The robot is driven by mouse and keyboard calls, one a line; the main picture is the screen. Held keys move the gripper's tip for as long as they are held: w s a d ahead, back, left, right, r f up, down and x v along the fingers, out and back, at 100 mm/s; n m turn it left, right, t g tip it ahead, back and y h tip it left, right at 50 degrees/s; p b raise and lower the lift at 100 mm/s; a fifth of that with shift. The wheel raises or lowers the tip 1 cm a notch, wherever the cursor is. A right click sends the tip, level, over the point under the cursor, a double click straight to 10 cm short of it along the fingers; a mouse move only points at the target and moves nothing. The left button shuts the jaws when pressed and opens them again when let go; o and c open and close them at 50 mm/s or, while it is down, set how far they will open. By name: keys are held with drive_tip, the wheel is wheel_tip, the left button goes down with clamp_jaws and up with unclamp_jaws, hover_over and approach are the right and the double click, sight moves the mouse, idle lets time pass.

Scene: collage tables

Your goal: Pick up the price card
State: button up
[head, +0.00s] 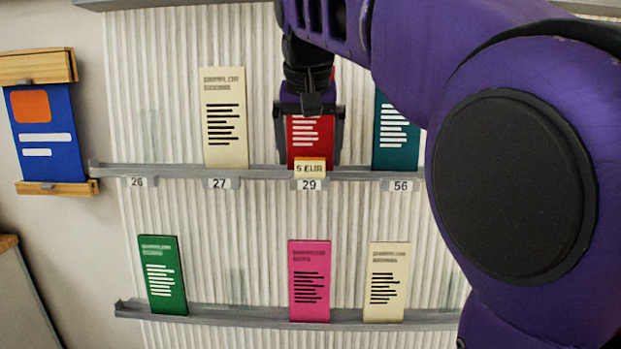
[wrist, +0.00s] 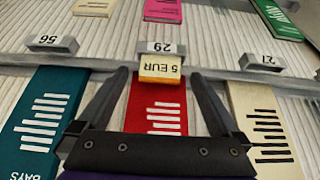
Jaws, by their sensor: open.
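The price card (head: 310,167) is a small cream-yellow card reading "5 EUR". It sits at the rail above the number 29 label, in front of the lower end of a red pamphlet (head: 311,135). In the wrist view the price card (wrist: 161,68) appears upside down, just beyond and between my fingertips. My gripper (head: 309,140) is open, with its fingers on either side of the red pamphlet; in the wrist view my gripper (wrist: 158,76) has nothing clamped between its fingers. Part of the red pamphlet is hidden behind my gripper.
The upper rail (head: 255,173) bears number labels, with a cream pamphlet (head: 224,120) to the left and a teal pamphlet (head: 396,135) to the right. The lower rail (head: 240,315) holds green, pink and cream pamphlets. A blue framed sign (head: 45,130) hangs on the left wall.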

sight(309, 174)
drive_tip(key=shift+x, duration=1.15)
drive_tip(key=c, duration=1.5)
wheel_tip(309, 174, up, 10)
drive_tip(key=p, duration=0.3)
drive_tip(key=shift+f, duration=0.15)
wheel_tip(309, 174, down, 3)
drive_tip(key=t+b, duration=0.1)
drive_tip(key=b, duration=0.3)
drive_tip(key=shift+s+r, duration=0.15)
drive_tip(key=shift+r, duration=0.05)
drive_tip(key=shift+s+f+t+b, duration=0.2)
drive_tip(key=shift+f+t+b, duration=0.25)
drive_tip(key=shift+f, duration=0.55)
drive_tip(key=shift+f+t, duration=0.55)
drive_tip(key=shift+f, duration=0.65)
